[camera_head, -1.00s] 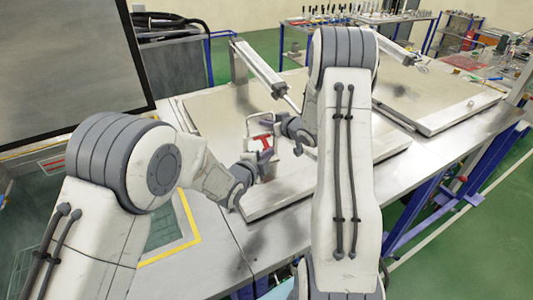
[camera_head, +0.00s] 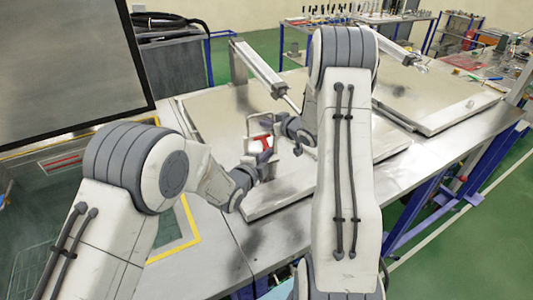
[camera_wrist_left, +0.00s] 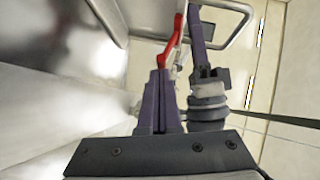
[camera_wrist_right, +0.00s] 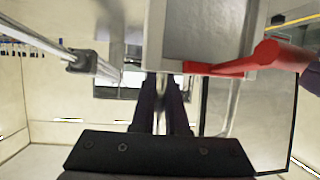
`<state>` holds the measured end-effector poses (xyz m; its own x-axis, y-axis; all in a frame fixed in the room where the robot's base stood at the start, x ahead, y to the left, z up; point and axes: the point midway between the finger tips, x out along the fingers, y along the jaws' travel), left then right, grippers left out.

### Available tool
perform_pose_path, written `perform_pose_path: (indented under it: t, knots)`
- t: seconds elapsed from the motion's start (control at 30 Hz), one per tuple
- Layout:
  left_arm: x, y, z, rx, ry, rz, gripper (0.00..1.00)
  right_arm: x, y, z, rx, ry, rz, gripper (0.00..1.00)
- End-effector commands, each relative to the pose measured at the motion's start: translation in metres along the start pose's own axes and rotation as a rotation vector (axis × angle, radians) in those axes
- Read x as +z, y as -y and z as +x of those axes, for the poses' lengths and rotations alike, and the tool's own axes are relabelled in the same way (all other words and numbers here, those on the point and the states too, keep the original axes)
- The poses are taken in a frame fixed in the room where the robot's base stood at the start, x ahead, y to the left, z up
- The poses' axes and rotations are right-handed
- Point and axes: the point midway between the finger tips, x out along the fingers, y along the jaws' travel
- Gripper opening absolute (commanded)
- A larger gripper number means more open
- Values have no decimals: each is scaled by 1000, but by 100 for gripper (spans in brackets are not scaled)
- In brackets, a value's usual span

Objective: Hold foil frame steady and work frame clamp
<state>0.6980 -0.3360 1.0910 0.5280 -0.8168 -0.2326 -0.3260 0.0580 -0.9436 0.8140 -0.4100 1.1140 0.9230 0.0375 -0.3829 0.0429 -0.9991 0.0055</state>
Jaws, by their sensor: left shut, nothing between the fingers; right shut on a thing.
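The foil frame (camera_head: 254,126) is a small pale metal frame above the near panel in the head view. It fills the upper middle of the right wrist view as a grey plate (camera_wrist_right: 205,30). The frame clamp's red handle (camera_head: 262,139) sits at its front; it also shows in the right wrist view (camera_wrist_right: 235,67) and left wrist view (camera_wrist_left: 172,40). My right gripper (camera_head: 290,128) is shut on the frame's edge. My left gripper (camera_head: 264,158) is shut and empty, its tips (camera_wrist_left: 162,73) close at the red handle. Whether they touch it I cannot tell.
A pneumatic cylinder (camera_head: 258,68) leans over the pale lid panel (camera_head: 215,115), its rod running down close to my right gripper. A second lid panel (camera_head: 440,95) lies to the right. A dark screen (camera_head: 60,70) stands at the left.

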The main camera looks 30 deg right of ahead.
Motion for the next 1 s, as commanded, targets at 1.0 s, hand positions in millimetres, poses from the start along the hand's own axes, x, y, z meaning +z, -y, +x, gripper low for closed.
perform_pose_path:
  t: [1.0]
  knots:
    - [19,-36,17,-216,5,217,0,0,0,0,0,-1,0,0]
